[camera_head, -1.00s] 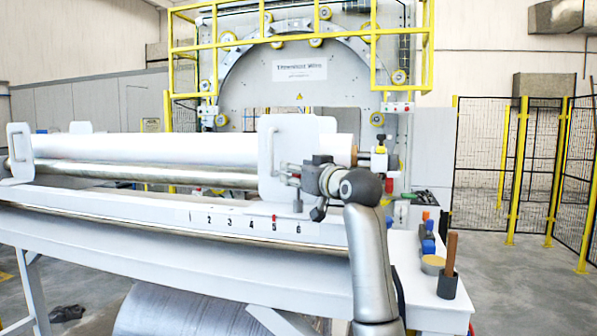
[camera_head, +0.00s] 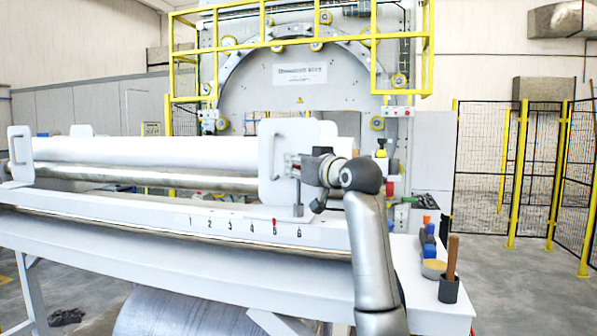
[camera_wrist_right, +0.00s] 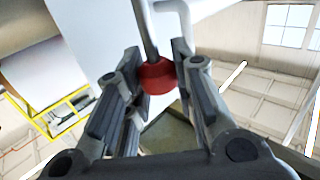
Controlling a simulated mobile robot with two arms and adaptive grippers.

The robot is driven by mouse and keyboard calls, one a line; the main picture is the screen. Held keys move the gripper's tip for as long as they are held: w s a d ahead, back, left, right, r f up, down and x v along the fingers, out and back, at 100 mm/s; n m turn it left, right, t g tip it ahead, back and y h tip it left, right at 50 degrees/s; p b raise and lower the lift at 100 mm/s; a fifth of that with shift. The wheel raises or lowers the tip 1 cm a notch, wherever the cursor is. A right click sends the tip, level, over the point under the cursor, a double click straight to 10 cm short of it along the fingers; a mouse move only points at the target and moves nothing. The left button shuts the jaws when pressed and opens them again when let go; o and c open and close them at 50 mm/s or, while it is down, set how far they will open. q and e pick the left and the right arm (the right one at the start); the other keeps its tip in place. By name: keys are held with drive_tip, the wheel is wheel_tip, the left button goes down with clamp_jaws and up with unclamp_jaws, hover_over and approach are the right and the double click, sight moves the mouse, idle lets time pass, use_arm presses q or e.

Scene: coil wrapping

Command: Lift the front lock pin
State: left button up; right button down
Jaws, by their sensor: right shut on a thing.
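The front lock pin shows in the right wrist view as a grey rod (camera_wrist_right: 147,32) with a red knob (camera_wrist_right: 157,77). My right gripper (camera_wrist_right: 156,72) has its two fingers on either side of the red knob and is shut on it. In the head view my right gripper (camera_head: 294,166) is at the near face of the white end plate (camera_head: 268,150), and its wrist covers part of that plate. A thin upright rod (camera_head: 298,192) stands below the gripper on the rail. My left gripper is in neither view.
A long white roll (camera_head: 150,149) lies above a metal roller (camera_head: 160,178) on the white bench. A numbered scale (camera_head: 240,223) runs along the front rail. A dark cup with a wooden handle (camera_head: 449,288) and blue items (camera_head: 429,245) stand at the bench's right end.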

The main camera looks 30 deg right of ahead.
drive_tip(key=shift+s+r, duration=0.1)
drive_tip(key=shift+r, duration=0.25)
drive_tip(key=c, duration=1.6)
unclamp_jaws()
drive_tip(key=o, duration=0.4)
drive_tip(key=shift+f, duration=0.1)
drive_tip(key=s, duration=1.2)
drive_tip(key=shift+a, duration=0.4)
